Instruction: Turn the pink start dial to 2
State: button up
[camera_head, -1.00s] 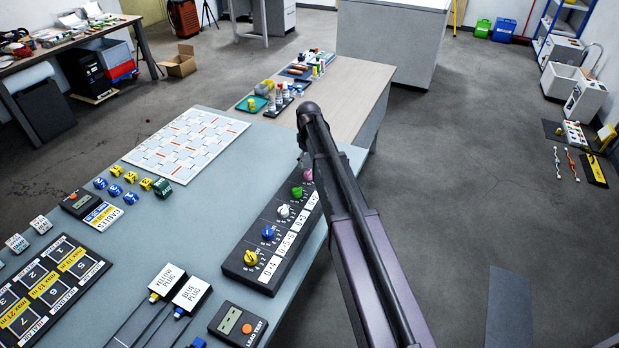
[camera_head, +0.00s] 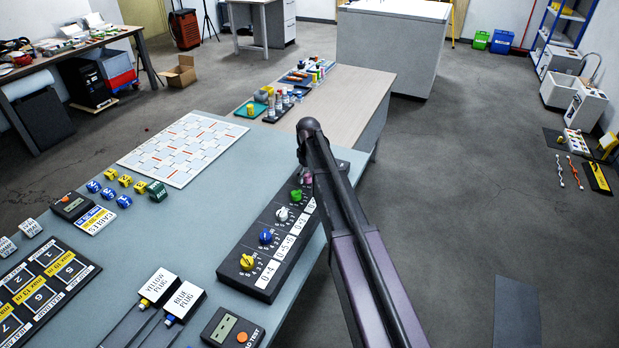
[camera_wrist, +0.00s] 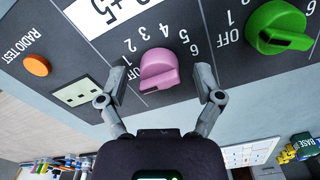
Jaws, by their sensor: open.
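The pink start dial (camera_wrist: 159,70) sits on a dark panel with white numbers around it. In the wrist view it lies between the two fingers of my gripper (camera_wrist: 162,82), which are spread with a gap on each side. I cannot tell surely which number the dial points to. In the head view only part of the pink dial (camera_head: 308,179) shows on the far end of the dark control box (camera_head: 262,277), beside my arm. My gripper's fingers are hidden there.
A green dial (camera_wrist: 280,27) is close to the right finger in the wrist view. An orange button (camera_wrist: 37,65) and a small display (camera_wrist: 77,93) are to the left. White (camera_head: 281,214), blue (camera_head: 265,236) and yellow (camera_head: 247,261) dials line the same box.

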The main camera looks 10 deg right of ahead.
jog(key=c, duration=1.2)
jog(key=shift+o, duration=0.2)
jog(key=shift+d, duration=0.25)
jog(key=shift+a, duration=0.2)
